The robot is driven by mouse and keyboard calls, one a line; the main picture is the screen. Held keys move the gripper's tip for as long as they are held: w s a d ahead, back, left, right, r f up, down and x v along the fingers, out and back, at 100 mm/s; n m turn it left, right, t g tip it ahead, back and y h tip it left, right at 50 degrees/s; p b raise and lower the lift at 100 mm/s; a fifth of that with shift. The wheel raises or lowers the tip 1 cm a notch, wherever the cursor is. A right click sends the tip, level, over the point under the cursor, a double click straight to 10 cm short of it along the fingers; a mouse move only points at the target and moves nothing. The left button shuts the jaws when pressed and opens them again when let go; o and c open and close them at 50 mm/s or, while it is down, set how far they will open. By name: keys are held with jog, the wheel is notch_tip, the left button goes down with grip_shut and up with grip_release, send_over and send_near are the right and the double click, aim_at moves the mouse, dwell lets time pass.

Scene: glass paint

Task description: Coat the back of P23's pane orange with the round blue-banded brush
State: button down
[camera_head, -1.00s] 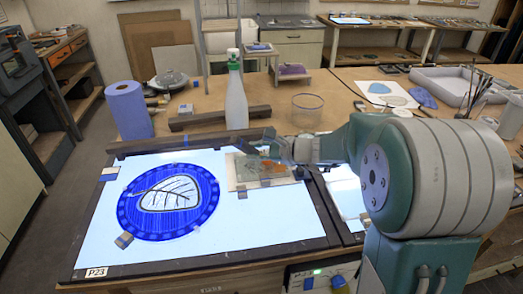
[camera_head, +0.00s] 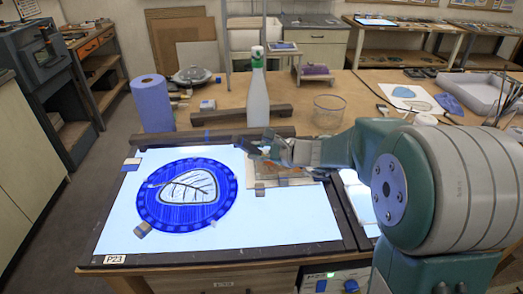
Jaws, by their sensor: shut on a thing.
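P23's pane (camera_head: 187,195) is a blue disc with a beaded border and a pale leaf with dark veins. It lies flat on the lit light table (camera_head: 270,228), whose front edge bears the P23 label (camera_head: 115,259). A small palette board (camera_head: 257,183) with orange and grey smears lies right of the pane. My gripper (camera_head: 262,150) is above the palette board's upper left part, right of the pane. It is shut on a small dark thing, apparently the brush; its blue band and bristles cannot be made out.
A white bottle with a green cap (camera_head: 258,97), a blue paper roll (camera_head: 152,103) and a clear glass jar (camera_head: 329,111) stand behind the light table. Small blocks (camera_head: 142,229) sit at the pane's edge.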

jog(key=shift+a, duration=1.25)
jog(key=shift+r, duration=0.65)
jog(key=w, duration=0.5)
jog(key=shift+d, duration=0.1)
jog(key=shift+f, duration=0.1)
jog(key=shift+f, duration=0.25)
jog(key=shift+f, duration=0.3)
jog(key=shift+d, duration=0.1)
